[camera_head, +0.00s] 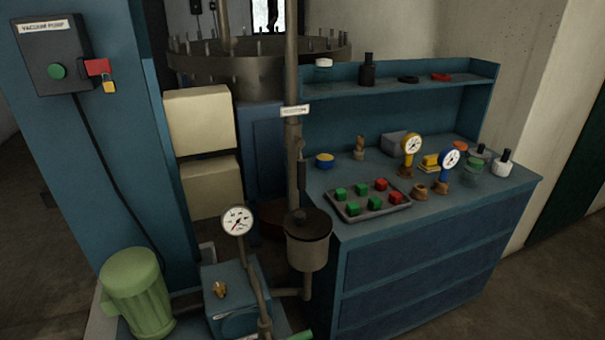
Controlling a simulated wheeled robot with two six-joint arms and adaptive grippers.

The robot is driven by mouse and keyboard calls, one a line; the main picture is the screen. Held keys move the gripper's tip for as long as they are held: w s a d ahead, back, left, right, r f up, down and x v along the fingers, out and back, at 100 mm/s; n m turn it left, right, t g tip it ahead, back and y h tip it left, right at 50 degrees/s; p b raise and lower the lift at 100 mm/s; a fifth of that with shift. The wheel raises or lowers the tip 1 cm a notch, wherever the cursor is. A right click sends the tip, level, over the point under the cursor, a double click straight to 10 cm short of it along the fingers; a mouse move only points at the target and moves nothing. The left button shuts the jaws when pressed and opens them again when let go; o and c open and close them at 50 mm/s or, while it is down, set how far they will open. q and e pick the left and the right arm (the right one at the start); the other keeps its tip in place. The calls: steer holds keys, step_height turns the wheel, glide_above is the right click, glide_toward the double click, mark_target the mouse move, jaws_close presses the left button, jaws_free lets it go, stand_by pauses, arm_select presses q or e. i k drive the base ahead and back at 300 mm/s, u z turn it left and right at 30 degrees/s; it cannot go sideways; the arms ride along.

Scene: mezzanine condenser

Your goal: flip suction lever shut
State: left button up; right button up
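A vertical grey pipe (292,60) carries a small white label (294,111), whose text is too small to read surely. Just below the label, a dark lever (301,172) hangs along the pipe's right side, roughly in line with it. It looks like the suction lever. Below it, a lidded metal pot (307,240) joins the pipework. Neither of my grippers is in view, and nothing touches the lever.
A blue workbench (430,270) stands close on the right, with a tray (398,207) of green and red blocks and two gauges. A dial gauge (237,221) and green motor (137,292) stand front left. A vacuum pump box (55,55) hangs on the blue column.

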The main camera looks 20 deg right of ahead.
mark_target(301, 161)
steer(key=k, duration=0.65)
steer(key=z, duration=0.7)
steer(key=i, duration=1.2)
steer(key=u, duration=0.55)
